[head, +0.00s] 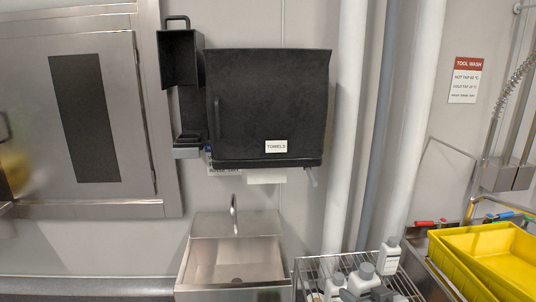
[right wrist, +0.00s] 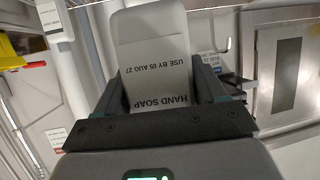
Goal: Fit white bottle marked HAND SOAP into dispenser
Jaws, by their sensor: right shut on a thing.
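The white bottle marked HAND SOAP (right wrist: 158,60) fills the middle of the right wrist view, its print upside down there. My right gripper (right wrist: 160,88) is shut on it, one dark finger on each side. In the head view my right gripper (head: 371,294) shows only as a dark shape at the bottom edge, by a white bottle (head: 362,279) at the wire rack. The black dispenser (head: 180,60) hangs on the wall left of the towel box. Its cover appears swung up, with an open bay above a grey lower part (head: 187,152). My left gripper is not in view.
Other white bottles (head: 388,256) stand in the wire rack (head: 313,268). A steel sink (head: 235,262) with a curved tap lies below the black towel box (head: 268,105). Pipes (head: 345,130) rise behind the rack. Yellow crates (head: 490,255) stand at right.

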